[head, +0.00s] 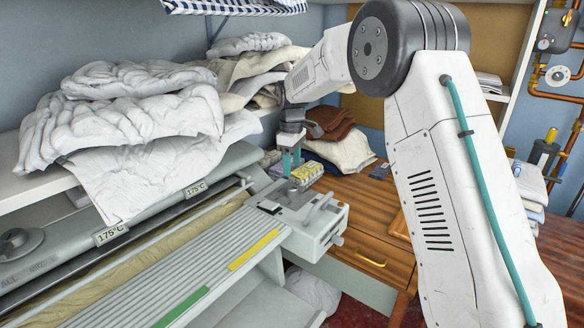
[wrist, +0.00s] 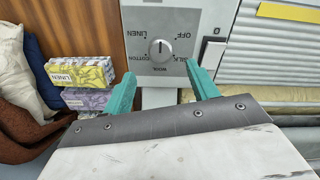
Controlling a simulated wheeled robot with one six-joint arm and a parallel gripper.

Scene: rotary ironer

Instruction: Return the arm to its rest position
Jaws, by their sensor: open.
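My arm (head: 440,150) reaches over from the right in the head view. My gripper (head: 291,160) points down above the end of the rotary ironer (head: 200,270). In the wrist view the teal fingers of my gripper (wrist: 163,88) are spread apart with nothing between them. Just beyond the fingertips is a grey dial plate with a round knob (wrist: 161,49), apart from the fingers. Its upside-down labels include OFF, LINEN and WOOL.
Yellow and lilac patterned boxes (wrist: 81,72) stand close beside the fingers, one marked LINEN. Piled white bedding (head: 130,110) lies on the shelf at left. A wooden cabinet (head: 365,200), folded cloths (head: 345,150) and copper pipes (head: 560,95) are at the back and right.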

